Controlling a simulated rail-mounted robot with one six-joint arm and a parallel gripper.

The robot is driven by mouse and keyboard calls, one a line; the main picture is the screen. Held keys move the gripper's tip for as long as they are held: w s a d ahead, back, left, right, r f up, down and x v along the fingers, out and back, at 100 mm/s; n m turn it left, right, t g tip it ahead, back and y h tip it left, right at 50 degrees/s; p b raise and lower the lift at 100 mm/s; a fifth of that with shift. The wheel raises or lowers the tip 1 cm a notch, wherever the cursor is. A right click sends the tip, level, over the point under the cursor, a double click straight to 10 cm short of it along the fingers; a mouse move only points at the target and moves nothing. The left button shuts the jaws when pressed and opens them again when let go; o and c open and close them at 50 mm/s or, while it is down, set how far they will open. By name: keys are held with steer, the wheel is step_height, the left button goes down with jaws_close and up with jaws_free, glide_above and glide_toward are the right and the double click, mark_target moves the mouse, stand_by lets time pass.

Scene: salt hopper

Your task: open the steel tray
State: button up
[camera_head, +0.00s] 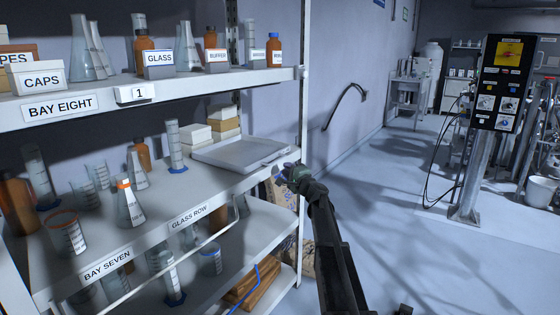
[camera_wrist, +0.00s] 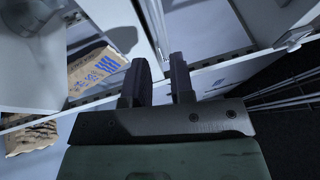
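The steel tray (camera_head: 238,153) is a shallow, pale grey tray lying flat on the middle shelf, near its right end. A thin handle-like bar (camera_head: 276,157) shows at its right front edge. My gripper (camera_head: 284,174) is just below and right of that bar, by the shelf's front edge; I cannot tell in the head view whether they touch. In the wrist view my gripper's two dark fingers (camera_wrist: 160,68) stand apart with a gap between them, and I see nothing clamped there. I cannot surely pick out the tray in the wrist view.
A white shelf post (camera_head: 303,100) rises close to my gripper. White boxes (camera_head: 196,133) stand behind the tray, and glassware such as a flask (camera_head: 128,205) stands to its left. A printed paper sack (camera_wrist: 95,68) lies low down.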

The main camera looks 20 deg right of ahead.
mark_target(277, 160)
steer(key=p+x, duration=0.1)
steer(key=x, duration=0.7)
steer(key=shift+d, duration=0.1)
jaws_close()
